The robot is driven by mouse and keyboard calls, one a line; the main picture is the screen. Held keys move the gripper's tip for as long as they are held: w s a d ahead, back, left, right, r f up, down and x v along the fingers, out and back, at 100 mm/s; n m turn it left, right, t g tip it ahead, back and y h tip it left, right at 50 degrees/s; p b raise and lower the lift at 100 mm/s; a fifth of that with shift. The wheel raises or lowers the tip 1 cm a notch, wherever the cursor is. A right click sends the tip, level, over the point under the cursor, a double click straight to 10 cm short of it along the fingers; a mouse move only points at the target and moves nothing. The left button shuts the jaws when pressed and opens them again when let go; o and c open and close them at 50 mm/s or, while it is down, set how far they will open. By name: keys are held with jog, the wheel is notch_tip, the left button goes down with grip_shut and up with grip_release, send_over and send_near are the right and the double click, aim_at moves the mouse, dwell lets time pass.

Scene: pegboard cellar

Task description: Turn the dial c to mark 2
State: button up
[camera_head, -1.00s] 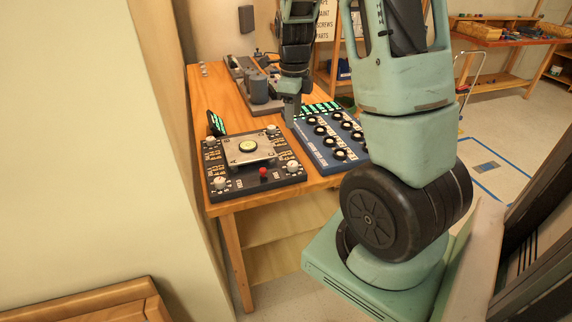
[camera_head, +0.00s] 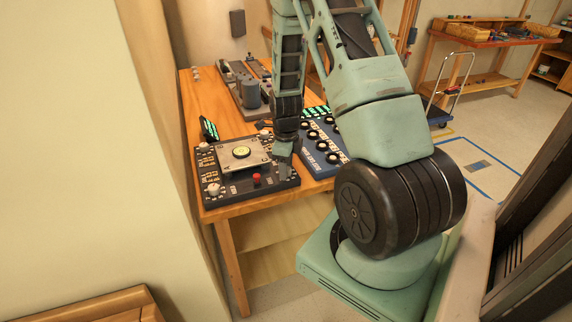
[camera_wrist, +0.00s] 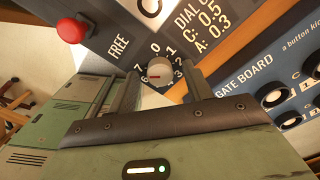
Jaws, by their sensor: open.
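A black dial board (camera_head: 235,193) stands on the wooden table, with a white knob near each visible corner. My gripper (camera_head: 284,160) is above the board's front right corner, where it hides the knob there. In the wrist view my gripper (camera_wrist: 161,72) is open, one finger on each side of a light round dial (camera_wrist: 159,68). The dial has a short red mark and a ring of numbers; 0 and 1 show on its far side. Contact with the fingers cannot be told. Nearby print reads "FREE" and, partly cut off, "DIAL", "C: 0.5" and "A: 0.3".
A red button (camera_head: 256,179) stands on the board's front part, left of my gripper; a raised plate (camera_head: 243,166) with a round gauge is behind it. A blue board (camera_head: 318,169) with several black knobs is close on the right. A small lit display (camera_head: 209,129) stands behind left.

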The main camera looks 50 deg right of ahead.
jog(key=c, duration=1)
jog(key=shift+o, duration=0.2)
jog(key=shift+n, duration=0.3)
